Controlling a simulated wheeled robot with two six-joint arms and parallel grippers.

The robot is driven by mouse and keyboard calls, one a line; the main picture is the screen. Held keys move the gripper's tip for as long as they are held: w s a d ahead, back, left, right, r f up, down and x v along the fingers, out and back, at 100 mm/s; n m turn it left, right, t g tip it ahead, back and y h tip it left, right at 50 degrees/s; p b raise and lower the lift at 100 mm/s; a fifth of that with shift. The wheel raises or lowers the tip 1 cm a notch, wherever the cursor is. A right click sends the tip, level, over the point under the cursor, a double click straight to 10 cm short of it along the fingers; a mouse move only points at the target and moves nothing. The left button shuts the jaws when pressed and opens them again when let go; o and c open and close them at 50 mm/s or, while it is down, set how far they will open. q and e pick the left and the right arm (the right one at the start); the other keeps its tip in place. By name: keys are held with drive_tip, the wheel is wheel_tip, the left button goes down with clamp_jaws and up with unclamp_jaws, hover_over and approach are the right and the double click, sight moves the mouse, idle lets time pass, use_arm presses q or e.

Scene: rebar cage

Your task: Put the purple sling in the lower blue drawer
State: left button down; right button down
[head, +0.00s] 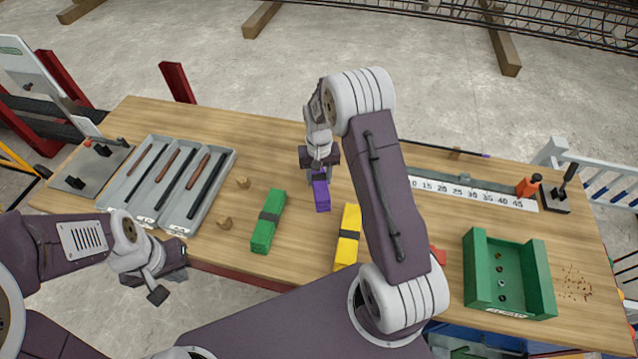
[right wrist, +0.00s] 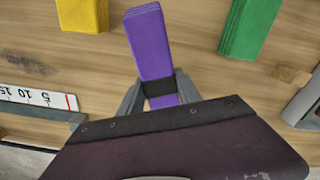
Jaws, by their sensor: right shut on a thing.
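The purple sling (head: 321,196) is a folded bundle with a dark band, at the middle of the wooden table. My right gripper (head: 319,172) is over its far end. In the right wrist view the fingers (right wrist: 160,95) are shut on the purple sling (right wrist: 150,45) around its dark band. I cannot tell whether the sling touches the table. My left gripper (head: 163,280) hangs empty in front of the table's near left edge; its finger gap is unclear. The lower blue drawer cannot be made out; only a bit of blue shows below the table's near right edge.
A green sling (head: 268,222) and a yellow sling (head: 347,236) lie either side of the purple one. A grey tray of bars (head: 170,185) is on the left. A green open box (head: 508,273) and a ruler strip (head: 470,190) are on the right.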

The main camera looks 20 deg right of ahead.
drive_tip(key=s+d+r+b, duration=0.1)
drive_tip(key=s+d+r, duration=0.3)
drive_tip(key=s+r, duration=0.3)
drive_tip(key=s, duration=0.4)
drive_tip(key=shift+r, duration=0.4)
